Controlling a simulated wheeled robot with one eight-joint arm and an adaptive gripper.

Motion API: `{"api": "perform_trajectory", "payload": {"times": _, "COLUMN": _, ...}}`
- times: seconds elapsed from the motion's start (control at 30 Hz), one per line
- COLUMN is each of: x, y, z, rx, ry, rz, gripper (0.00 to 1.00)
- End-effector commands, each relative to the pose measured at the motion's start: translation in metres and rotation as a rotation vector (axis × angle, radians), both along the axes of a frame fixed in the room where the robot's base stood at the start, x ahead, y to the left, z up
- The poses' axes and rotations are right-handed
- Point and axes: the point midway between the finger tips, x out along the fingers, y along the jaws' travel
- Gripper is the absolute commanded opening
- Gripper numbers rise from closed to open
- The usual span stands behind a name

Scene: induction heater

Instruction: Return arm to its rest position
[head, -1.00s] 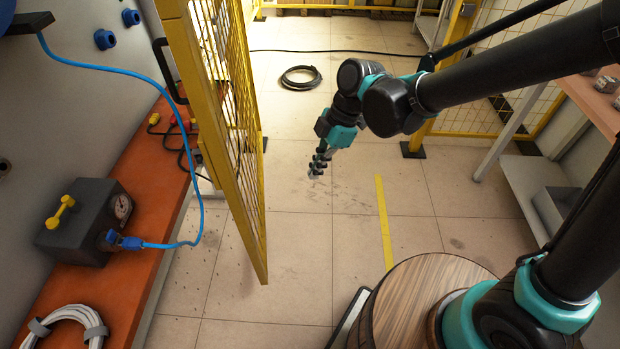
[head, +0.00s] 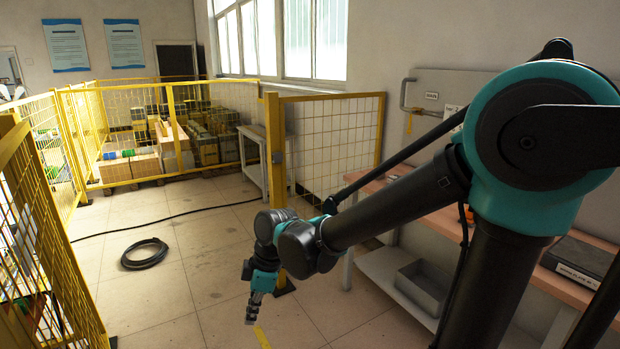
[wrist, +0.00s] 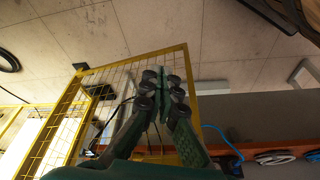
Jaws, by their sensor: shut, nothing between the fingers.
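My gripper (head: 252,307) hangs at the end of my arm in the head view, pointing down over the tiled floor. It is empty and stands clear of everything around it. In the wrist view my gripper (wrist: 163,85) has its fingers together, with nothing between them. My arm reaches from the right of the head view toward the middle, bent at the wrist.
A yellow mesh gate (head: 45,250) stands at the left. A workbench with a pink-orange top (head: 570,285) is at the right, with a grey bin (head: 425,285) below. A coiled black hose (head: 145,254) lies on open floor.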

Motion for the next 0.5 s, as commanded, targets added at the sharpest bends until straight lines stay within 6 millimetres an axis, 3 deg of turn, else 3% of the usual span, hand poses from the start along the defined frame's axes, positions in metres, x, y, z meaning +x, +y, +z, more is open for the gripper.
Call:
{"api": "perform_trajectory", "payload": {"times": 0.03, "x": 0.013, "y": -0.025, "z": -0.003, "rx": -0.006, "ry": -0.004, "rz": -0.113, "gripper": 0.0}}
{"api": "perform_trajectory", "payload": {"times": 0.2, "x": 0.043, "y": -0.1, "z": -0.012, "rx": -0.019, "ry": -0.012, "rz": -0.496, "gripper": 0.0}}
{"api": "perform_trajectory", "payload": {"times": 0.33, "x": 0.054, "y": -0.159, "z": -0.02, "rx": -0.02, "ry": -0.02, "rz": -0.786, "gripper": 0.0}}
{"api": "perform_trajectory", "payload": {"times": 0.5, "x": 0.054, "y": -0.233, "z": -0.032, "rx": -0.007, "ry": -0.033, "rz": -1.164, "gripper": 0.0}}
